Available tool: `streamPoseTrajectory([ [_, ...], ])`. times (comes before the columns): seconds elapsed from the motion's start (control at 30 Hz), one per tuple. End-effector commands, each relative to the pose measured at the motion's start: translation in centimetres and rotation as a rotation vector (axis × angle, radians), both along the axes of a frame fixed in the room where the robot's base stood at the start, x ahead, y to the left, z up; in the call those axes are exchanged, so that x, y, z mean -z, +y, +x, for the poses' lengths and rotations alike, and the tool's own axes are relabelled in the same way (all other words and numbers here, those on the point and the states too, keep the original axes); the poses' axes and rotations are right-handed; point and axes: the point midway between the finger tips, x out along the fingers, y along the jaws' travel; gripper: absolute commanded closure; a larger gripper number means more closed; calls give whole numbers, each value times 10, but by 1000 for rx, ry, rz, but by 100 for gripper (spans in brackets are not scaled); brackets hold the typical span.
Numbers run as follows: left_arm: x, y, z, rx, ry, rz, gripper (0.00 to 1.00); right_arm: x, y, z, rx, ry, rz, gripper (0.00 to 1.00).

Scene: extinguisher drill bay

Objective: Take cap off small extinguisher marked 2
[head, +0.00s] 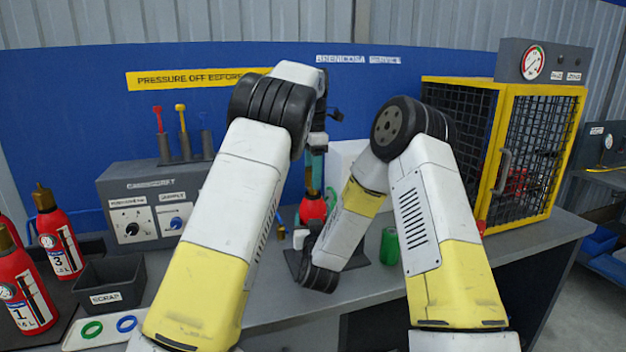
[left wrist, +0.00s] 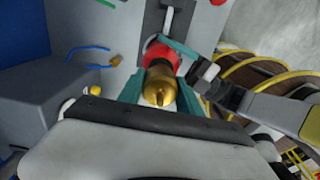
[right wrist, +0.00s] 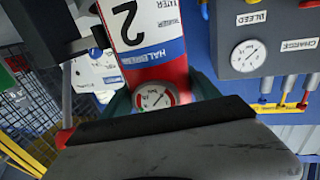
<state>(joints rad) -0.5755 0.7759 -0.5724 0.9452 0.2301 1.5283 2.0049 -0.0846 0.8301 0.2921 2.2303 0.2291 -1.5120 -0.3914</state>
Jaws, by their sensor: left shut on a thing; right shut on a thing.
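The small extinguisher marked 2 (right wrist: 150,45) is red with a white and blue label and a round gauge, seen close in the right wrist view. In the head view its red body (head: 312,208) shows between my arms, partly hidden. Its gold cap (left wrist: 160,86) faces the left wrist camera, between the teal fingers of my left gripper (left wrist: 161,78), which is shut on it. My right gripper (right wrist: 161,88) has its teal fingers on both sides of the red body, shut on it. In the head view my left gripper (head: 316,168) points down from above.
Extinguishers marked 3 (head: 60,240) and 1 (head: 22,290) stand at the left beside the black scrap bin (head: 108,284). A tray (head: 75,340) holds green and blue rings. A grey gauge box (head: 150,200) stands behind. A yellow-framed cage (head: 520,150) and a green can (head: 389,246) are at the right.

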Motion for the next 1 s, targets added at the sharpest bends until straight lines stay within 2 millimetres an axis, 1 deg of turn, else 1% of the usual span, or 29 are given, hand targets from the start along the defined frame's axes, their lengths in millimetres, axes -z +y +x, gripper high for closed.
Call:
streamPoseTrajectory([
  [0.4, -4, 0, 0, 0, -1, -1, 100, 1, 0, 0, 0, 1, 0, 100],
  [0.47, -8, 0, 1, 0, -2, 0, 100, 1, 0, 0, 0, 1, 0, 100],
  [0.6, -26, 1, 1, -2, -4, -1, 100, 1, 0, 0, 0, 1, 0, 100],
  [0.73, -39, 0, 1, -1, -2, 1, 100, 0, 0, 0, 0, 1, 0, 100],
  [0.83, -43, 0, 0, -1, -1, 0, 100, 0, 0, 0, 0, 1, 0, 100],
  [1.0, -43, 0, 0, -1, 0, 0, 100, 0, 0, 0, 0, 1, 0, 100],
])
